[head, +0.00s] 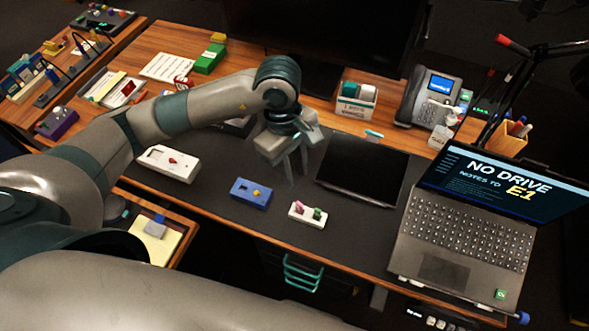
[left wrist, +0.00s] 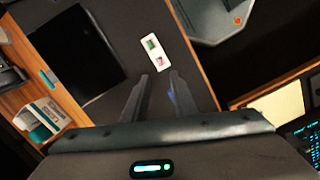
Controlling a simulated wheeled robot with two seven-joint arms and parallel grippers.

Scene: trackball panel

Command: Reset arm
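My left gripper (head: 298,178) hangs over the dark desk mat (head: 240,228), fingers pointing down and apart, with nothing between them. In the left wrist view the two fingers (left wrist: 160,76) also stand apart and empty. A small white panel with a pink and a green piece (head: 307,213) lies in front of the gripper, clear of it; it also shows beyond the fingertips in the left wrist view (left wrist: 152,48). A blue box with a yellow knob (head: 244,190) and a white box with a red ball (head: 168,163) lie to the left. My right gripper is out of view.
A dark flat tablet (head: 363,172) lies right of the gripper, and an open laptop (head: 447,225) stands at the right. A phone (head: 428,98), a white holder (head: 356,100) and a monitor (head: 320,35) stand behind.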

